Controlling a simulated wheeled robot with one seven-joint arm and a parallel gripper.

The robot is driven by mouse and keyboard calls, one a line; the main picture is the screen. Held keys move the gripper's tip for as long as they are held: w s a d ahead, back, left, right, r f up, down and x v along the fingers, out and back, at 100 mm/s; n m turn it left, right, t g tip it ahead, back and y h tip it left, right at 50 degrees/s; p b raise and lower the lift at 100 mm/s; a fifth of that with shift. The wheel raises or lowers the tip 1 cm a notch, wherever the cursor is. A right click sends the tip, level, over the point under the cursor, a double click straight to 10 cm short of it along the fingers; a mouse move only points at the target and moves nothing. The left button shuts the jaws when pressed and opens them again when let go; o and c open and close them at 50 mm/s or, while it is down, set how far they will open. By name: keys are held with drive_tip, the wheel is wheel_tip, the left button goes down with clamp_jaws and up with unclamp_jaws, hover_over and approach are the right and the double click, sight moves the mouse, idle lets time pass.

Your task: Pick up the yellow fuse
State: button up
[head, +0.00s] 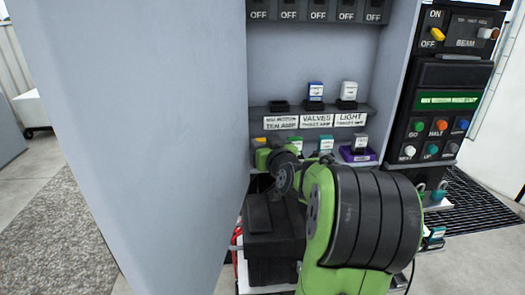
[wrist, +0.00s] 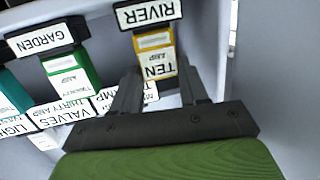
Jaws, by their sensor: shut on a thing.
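The yellow fuse (wrist: 155,55), marked TEN, stands in the wrist view against the dark socket labelled RIVER (wrist: 148,12). My gripper (wrist: 157,72) has a dark finger on either side of the fuse's lower end and is shut on it. The fuse looks seated at the RIVER socket; I cannot tell whether it is loose. In the head view, a small yellow patch of the fuse (head: 262,140) shows at the lower shelf's left end, with my arm in front hiding my fingertips.
A green fuse (wrist: 68,70) stands beside it at the GARDEN socket (wrist: 40,40). A teal fuse (wrist: 12,92) is further left. A grey cabinet panel (head: 150,120) stands close on the left.

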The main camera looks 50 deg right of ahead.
drive_tip(key=shift+r, duration=0.5)
wheel_tip(320, 180, up, 3)
drive_tip(key=shift+f, duration=0.15)
drive_tip(key=f+b+v, duration=0.1)
drive_tip(key=v, duration=0.5)
drive_tip(key=b+v, duration=0.1)
drive_tip(key=v, duration=0.5)
drive_tip(key=f+b+v, duration=0.1)
drive_tip(key=v, duration=0.4)
drive_tip(key=shift+s+a+f+b, duration=0.25)
drive_tip(key=shift+s+f+b, duration=0.1)
drive_tip(key=shift+s, duration=0.2)
wheel_tip(320, 180, up, 3)
drive_tip(key=shift+r+p, duration=0.1)
drive_tip(key=shift+p, duration=1.05)
